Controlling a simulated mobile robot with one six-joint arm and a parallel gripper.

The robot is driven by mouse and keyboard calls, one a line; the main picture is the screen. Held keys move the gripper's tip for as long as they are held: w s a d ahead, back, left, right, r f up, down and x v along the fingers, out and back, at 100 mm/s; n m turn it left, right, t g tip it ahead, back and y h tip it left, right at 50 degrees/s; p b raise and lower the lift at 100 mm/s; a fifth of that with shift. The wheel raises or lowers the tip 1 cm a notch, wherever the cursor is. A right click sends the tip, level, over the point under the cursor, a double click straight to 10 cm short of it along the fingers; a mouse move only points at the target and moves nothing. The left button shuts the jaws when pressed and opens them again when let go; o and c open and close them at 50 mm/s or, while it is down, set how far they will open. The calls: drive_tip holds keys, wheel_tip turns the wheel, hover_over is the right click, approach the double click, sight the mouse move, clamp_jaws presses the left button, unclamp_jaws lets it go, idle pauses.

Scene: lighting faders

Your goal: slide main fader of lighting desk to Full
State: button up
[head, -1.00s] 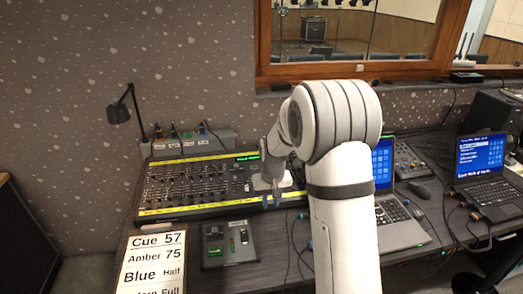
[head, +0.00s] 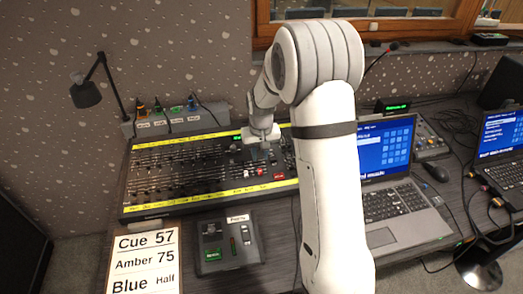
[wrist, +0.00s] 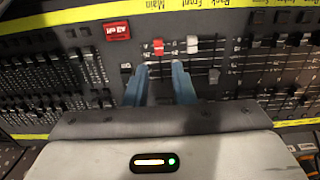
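The lighting desk (head: 160,185) is a dark panel with rows of faders and yellow label strips. In the wrist view, the main fader's red cap (wrist: 158,46) stands in its slot near the yellow strip lettered "Main", which appears upside down. It also shows in the head view (head: 260,171), at the desk's front right. A white fader cap (wrist: 193,44) is beside it. My gripper (wrist: 162,72) has its two blue fingers apart with nothing between their tips. The red cap lies just beyond the tips, roughly in line with the gap. Whether a finger touches the panel is unclear.
A red button (wrist: 117,31) is left of the red cap in the wrist view. A cue card (head: 146,262) and a small box with a green button (head: 228,242) lie in front of the desk. A lamp (head: 86,94) stands behind; a laptop (head: 385,190) is right.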

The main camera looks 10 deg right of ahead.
sight(260, 170)
drive_tip(key=f+b, duration=0.1)
drive_tip(key=f, duration=0.1)
drive_tip(key=f+b, duration=0.2)
drive_tip(key=f, duration=0.1)
drive_tip(key=f+b, duration=0.1)
drive_tip(key=f, duration=0.1)
drive_tip(key=shift+w+d+f, duration=0.1)
drive_tip(key=shift+w+f, duration=0.05)
drive_tip(key=shift+w, duration=0.15)
drive_tip(key=shift+c, duration=0.4)
drive_tip(key=c, duration=0.4)
drive_tip(key=shift+o, duration=0.2)
drive_tip(key=shift+w, duration=0.1)
drive_tip(key=shift+w+r+p, duration=0.2)
drive_tip(key=shift+w+p, duration=0.1)
drive_tip(key=shift+w, duration=1.2)
drive_tip(key=shift+w+r+p, duration=0.15)
drive_tip(key=shift+w+p, duration=0.1)
drive_tip(key=shift+w, duration=1.2)
drive_tip(key=o, duration=0.4)
drive_tip(key=shift+s, duration=0.1)
